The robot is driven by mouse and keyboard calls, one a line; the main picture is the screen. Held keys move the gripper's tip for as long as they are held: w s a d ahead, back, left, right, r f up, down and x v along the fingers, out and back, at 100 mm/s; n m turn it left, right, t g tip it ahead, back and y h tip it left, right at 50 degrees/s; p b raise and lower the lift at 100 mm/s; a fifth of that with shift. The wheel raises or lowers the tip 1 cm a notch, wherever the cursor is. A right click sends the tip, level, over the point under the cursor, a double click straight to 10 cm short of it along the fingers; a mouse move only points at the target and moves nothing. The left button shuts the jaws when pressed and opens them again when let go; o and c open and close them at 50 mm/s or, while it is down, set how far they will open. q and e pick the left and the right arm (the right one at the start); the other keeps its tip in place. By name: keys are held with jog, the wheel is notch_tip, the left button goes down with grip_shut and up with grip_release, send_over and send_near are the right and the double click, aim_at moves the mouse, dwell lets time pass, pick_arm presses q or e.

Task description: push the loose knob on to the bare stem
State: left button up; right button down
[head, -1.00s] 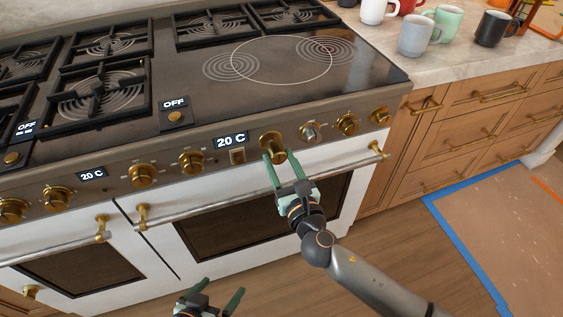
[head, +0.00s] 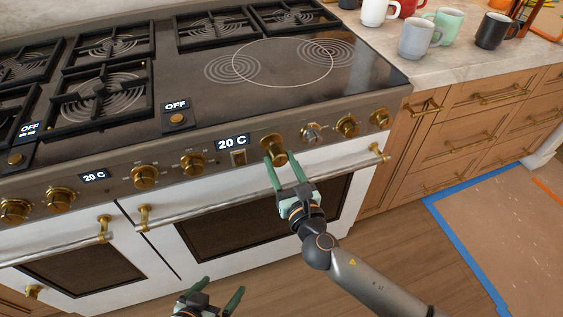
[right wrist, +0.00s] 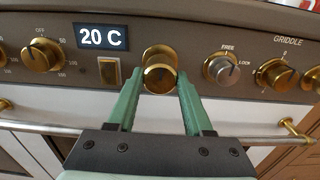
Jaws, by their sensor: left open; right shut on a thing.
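The loose brass knob (head: 274,147) is between the fingertips of my right gripper (head: 273,159), in front of the oven's control panel. In the right wrist view the knob (right wrist: 160,78) shows its round front face, with one green finger on each side. A brass round part (right wrist: 158,54) shows just above and behind it on the panel. The bare stem cannot be made out; the knob seems to cover that spot. Whether knob and panel part touch, I cannot tell. My left gripper (head: 210,294) is open and empty, low in front of the oven.
A silver FREE/LOCK selector (right wrist: 222,68) and other brass knobs (head: 346,125) sit to the right. A switch (head: 239,158) and 20 C display (head: 233,142) are to the left. The oven handle (head: 330,168) runs below. Several mugs (head: 418,38) stand on the counter.

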jog(key=shift+x, duration=1.05)
jog(key=shift+c, duration=1.1)
grip_release()
jog(key=shift+s, duration=0.1)
jog(key=v, duration=1.2)
jog(key=shift+s, duration=0.2)
jog(key=shift+s+d, duration=0.1)
jog(key=shift+d, duration=0.05)
